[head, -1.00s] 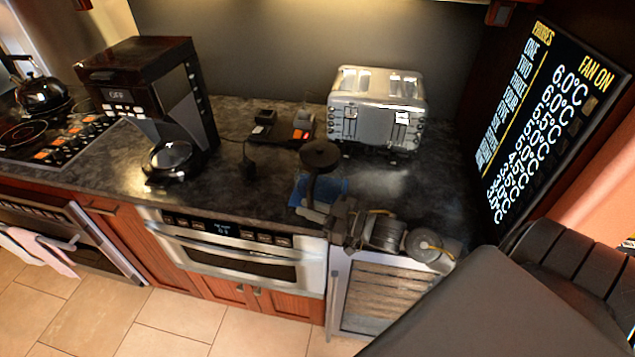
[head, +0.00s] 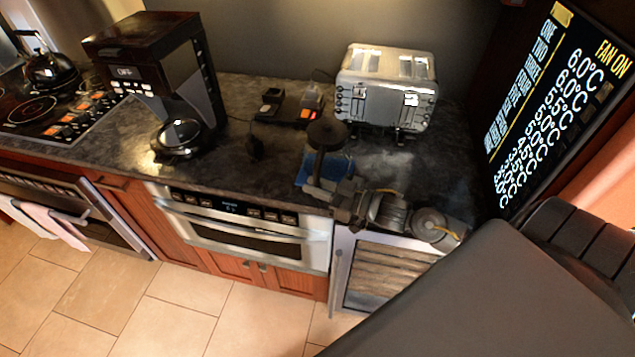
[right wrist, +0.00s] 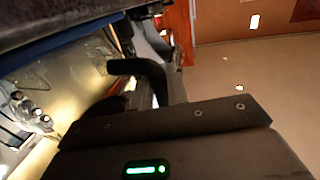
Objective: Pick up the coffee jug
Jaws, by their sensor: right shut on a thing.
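The coffee jug (head: 326,133) is at the counter's front edge, right of the coffee maker. Its round black lid and dark upright handle show; its glass body is hard to make out. A blue patch (head: 338,171) shows around its lower part. My right gripper (head: 322,190) comes in from the right and is shut on the jug's handle. The black handle (right wrist: 140,72) also shows in the right wrist view, with shiny glass beside it. I cannot tell whether the jug's base touches the counter. My left gripper is not in view.
The coffee maker (head: 152,65) stands at the left with an empty round plate (head: 180,136). The toaster (head: 387,90) is close behind the jug. Small dark items (head: 270,103) lie on the counter.

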